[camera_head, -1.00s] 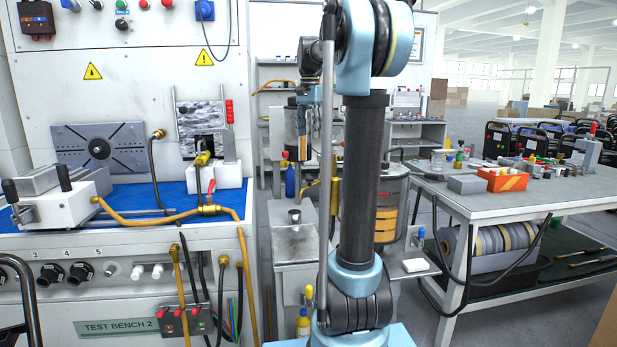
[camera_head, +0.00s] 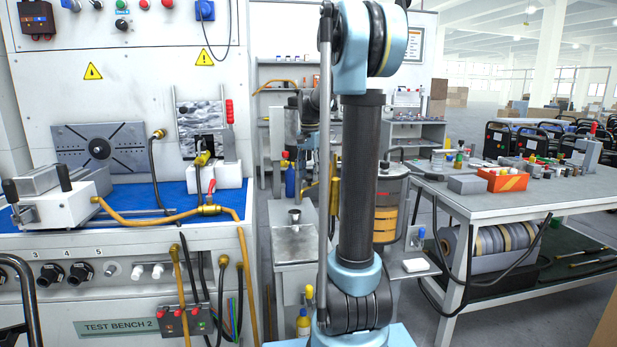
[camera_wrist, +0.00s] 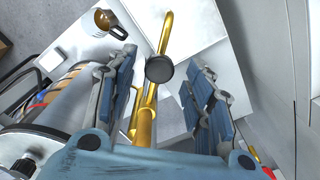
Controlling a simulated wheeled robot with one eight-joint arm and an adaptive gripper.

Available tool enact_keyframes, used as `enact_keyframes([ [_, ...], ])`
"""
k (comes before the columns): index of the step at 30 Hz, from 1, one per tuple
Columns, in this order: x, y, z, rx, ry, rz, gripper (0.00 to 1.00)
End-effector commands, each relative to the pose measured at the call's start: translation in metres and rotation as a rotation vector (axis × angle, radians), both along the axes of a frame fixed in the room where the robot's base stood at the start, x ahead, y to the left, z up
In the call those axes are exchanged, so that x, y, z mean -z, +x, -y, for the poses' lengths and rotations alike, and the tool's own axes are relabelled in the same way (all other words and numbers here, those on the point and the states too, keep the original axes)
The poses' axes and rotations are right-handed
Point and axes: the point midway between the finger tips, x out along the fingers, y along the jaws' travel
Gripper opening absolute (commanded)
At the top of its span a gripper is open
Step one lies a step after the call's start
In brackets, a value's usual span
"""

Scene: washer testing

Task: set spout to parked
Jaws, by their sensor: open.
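The spout (camera_wrist: 146,112) is a brass-gold bent pipe in the wrist view, with a hooked upper end. A round black knob (camera_wrist: 159,69) shows in front of it. My gripper (camera_wrist: 160,98) is open, with one blue-padded finger on each side of the spout. Gaps show between the pipe and the pads, more on the right; I cannot tell whether the left pad touches. In the head view a gold upright of the spout (camera_head: 335,190) shows partly behind my arm, and my gripper is mostly hidden there.
A steel sink-like stand (camera_head: 295,243) and a banded drum (camera_head: 390,205) stand close to my arm. The test bench (camera_head: 130,240) with brass hoses is at left. A cluttered worktable (camera_head: 540,195) is at right. A brown-topped jug (camera_wrist: 108,20) shows in the wrist view.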

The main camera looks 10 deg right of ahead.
Motion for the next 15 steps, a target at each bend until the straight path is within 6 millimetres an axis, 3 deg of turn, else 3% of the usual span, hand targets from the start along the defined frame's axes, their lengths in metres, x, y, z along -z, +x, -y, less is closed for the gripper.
enact_keyframes([
  [13,0.0100,-0.0003,0.0001,0.000,0.000,0.000,0.47],
  [15,0.0100,-0.0003,0.0001,0.000,0.000,0.000,0.34],
])
